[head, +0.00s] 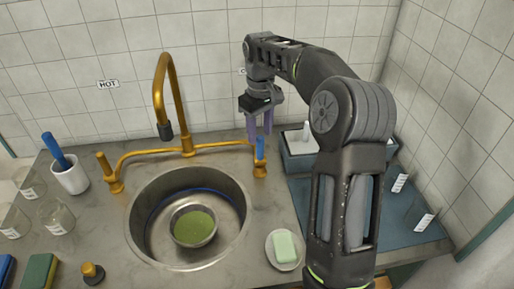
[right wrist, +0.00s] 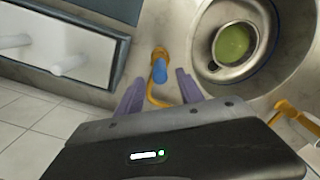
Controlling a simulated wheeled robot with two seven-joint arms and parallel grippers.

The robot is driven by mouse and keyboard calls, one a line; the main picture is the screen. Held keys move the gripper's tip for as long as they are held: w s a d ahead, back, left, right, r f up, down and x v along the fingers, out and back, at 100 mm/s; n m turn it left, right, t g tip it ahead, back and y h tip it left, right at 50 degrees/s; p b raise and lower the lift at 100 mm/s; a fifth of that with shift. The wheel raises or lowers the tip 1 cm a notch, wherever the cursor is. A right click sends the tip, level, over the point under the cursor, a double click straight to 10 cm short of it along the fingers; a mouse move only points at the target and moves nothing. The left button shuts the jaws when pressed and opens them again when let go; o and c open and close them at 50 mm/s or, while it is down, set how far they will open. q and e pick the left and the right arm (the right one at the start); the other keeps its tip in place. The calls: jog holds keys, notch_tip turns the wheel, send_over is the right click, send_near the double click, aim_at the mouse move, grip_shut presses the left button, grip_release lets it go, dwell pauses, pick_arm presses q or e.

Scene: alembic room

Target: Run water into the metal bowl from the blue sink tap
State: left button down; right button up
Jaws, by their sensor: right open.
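The metal bowl (head: 193,243) sits in the round sink (head: 238,225), below and slightly right of the brass spout (head: 165,130); its inside looks green. No stream shows under the spout. The blue tap handle (head: 260,147) stands upright on the brass fitting right of the sink. My right gripper (head: 259,132) is open and points down over the blue handle. In the right wrist view the blue handle (right wrist: 159,71) shows just beyond and between the two purple fingertips (right wrist: 158,86), and the bowl (right wrist: 217,45) is to the right. My left gripper is out of view.
A brass handle (head: 104,165) stands left of the sink near a HOT label (head: 108,84). A soap dish (head: 271,249) lies right of the sink. A white cup (head: 72,180) and glass beakers (head: 57,217) stand at left. A tray (head: 300,162) stands behind my right arm.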

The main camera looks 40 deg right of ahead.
aim_at(260, 151)
jog(key=shift+f+p, duration=0.6)
jog(key=shift+f, duration=3.35)
